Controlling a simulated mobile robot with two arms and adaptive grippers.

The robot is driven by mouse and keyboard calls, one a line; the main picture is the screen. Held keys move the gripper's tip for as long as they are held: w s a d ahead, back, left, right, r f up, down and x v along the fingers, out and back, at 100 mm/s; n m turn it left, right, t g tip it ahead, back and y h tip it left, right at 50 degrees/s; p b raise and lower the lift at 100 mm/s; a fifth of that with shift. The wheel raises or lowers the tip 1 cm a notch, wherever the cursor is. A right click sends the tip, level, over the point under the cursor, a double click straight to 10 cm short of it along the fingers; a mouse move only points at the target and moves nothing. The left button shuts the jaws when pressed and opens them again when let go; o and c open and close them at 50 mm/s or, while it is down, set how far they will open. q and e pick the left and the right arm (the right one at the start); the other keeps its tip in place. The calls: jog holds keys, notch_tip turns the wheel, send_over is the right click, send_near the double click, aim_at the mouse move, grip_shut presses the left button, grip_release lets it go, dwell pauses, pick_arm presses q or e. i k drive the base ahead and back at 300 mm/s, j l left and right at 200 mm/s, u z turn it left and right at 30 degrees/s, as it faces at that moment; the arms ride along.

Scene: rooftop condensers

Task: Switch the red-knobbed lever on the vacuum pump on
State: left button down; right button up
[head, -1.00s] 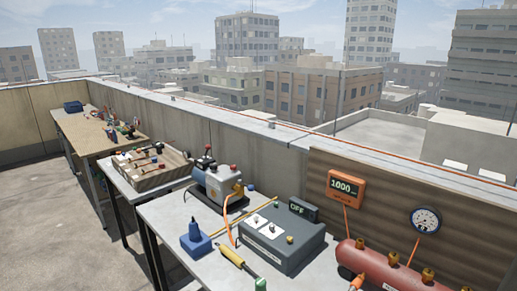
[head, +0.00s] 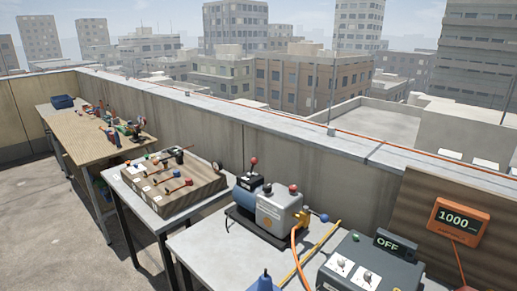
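The vacuum pump (head: 277,213), a grey and blue machine with a dark base, stands on the near grey table in the head view. An upright lever with a red knob (head: 253,161) rises at its back left. A second red knob (head: 293,188) sits on top of the grey body, and a blue ball (head: 323,218) is at its right end beside brass fittings. I cannot tell from this view whether the lever stands at on or off. Neither of my grippers is in view.
Right of the pump, a grey box (head: 370,268) has a display reading OFF (head: 388,243). An orange hose (head: 294,248) and a yellow rod (head: 310,255) lie between. A lever board (head: 170,185) is on the middle table. An orange display (head: 458,221) reads 1000. A parapet wall (head: 320,165) runs behind.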

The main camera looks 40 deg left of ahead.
aim_at(254, 160)
jog(key=j+z, duration=0.2)
jog(key=j, duration=3.4)
jog(key=k, duration=0.05)
